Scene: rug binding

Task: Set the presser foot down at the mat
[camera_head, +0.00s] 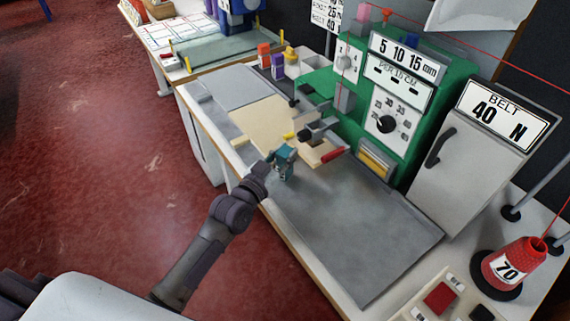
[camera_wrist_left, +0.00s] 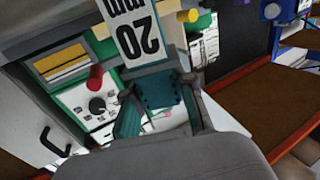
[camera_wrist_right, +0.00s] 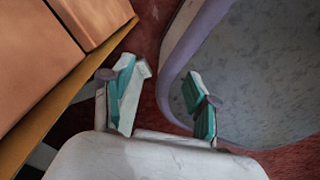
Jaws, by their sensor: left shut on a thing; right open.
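My left gripper (camera_head: 284,160) is over the front edge of the workbench, beside the sewing machine (camera_head: 400,125). In the left wrist view its fingers (camera_wrist_left: 160,92) are shut on a grey piece with a white label reading 20 mm, seen upside down, which I take for the presser foot (camera_wrist_left: 140,32). Where its underside is, and whether it touches the bench, I cannot tell. A beige piece (camera_head: 262,125) and a large grey sheet (camera_head: 350,235) lie on the bench; which one is the mat is unclear. My right gripper (camera_wrist_right: 165,92) is open and empty, away from the bench.
A red handle (camera_head: 333,154) and a yellow peg (camera_head: 289,135) are close to the left gripper. A grey cabinet labelled BELT 40 N (camera_head: 465,160) and a red thread cone (camera_head: 507,268) stand at the right. In the right wrist view, a brown box (camera_wrist_right: 35,60) is at the left.

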